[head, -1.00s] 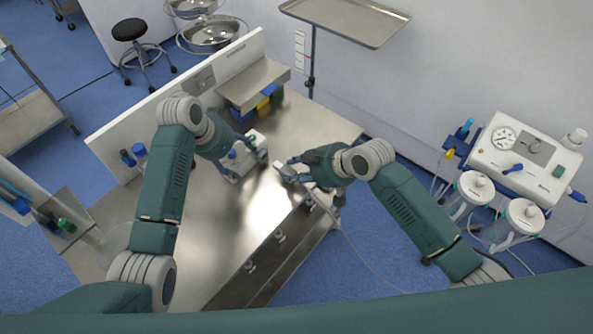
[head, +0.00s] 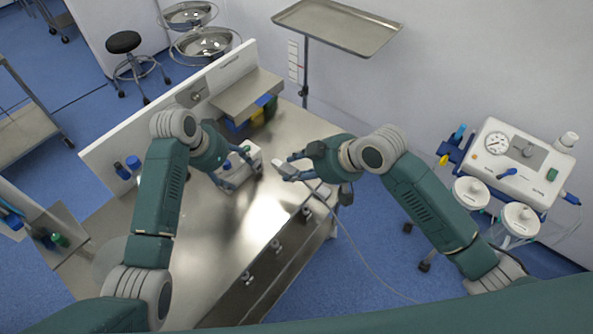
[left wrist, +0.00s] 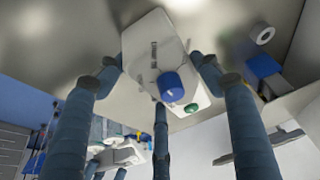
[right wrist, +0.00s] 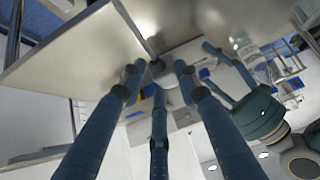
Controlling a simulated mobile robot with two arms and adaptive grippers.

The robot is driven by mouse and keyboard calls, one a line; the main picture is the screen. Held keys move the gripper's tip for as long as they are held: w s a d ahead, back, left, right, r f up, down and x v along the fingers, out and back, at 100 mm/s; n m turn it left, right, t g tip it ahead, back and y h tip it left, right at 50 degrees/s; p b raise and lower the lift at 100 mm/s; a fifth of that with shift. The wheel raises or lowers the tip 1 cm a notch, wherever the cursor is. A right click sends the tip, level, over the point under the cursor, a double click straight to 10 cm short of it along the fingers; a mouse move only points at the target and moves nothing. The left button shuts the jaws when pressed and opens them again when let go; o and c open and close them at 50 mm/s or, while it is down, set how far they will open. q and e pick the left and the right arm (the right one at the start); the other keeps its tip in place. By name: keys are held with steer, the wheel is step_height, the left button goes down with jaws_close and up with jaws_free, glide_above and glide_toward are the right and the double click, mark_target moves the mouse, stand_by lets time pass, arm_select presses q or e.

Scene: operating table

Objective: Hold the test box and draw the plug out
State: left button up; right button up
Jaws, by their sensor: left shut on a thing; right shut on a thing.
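The test box (head: 252,156), white with a blue knob, stands on the steel table (head: 215,240). The left wrist view shows the box (left wrist: 150,50) close up, with its blue knob and a green button. My left gripper (head: 238,170) is shut on the box, fingers on both sides. My right gripper (head: 296,166) is shut on the pale plug (head: 288,171), to the right of the box. A visible gap separates plug and box. In the right wrist view the plug is hard to make out between the fingers.
A thin cable (head: 367,260) hangs from the plug past the table's right edge. A steel shelf (head: 245,95) with coloured things under it stands behind the box. A tray on a stand (head: 340,25) is at the back. A white machine (head: 520,160) is at the right.

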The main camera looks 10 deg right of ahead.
arm_select(q)
steer(key=o, duration=1.5)
steer(key=shift+r, duration=0.1)
steer(key=v, duration=1.1)
steer(key=shift+a, duration=0.1)
steer(key=shift+s+a+r, duration=0.1)
steer(key=shift+s+r, duration=0.1)
steer(key=shift+r, duration=0.15)
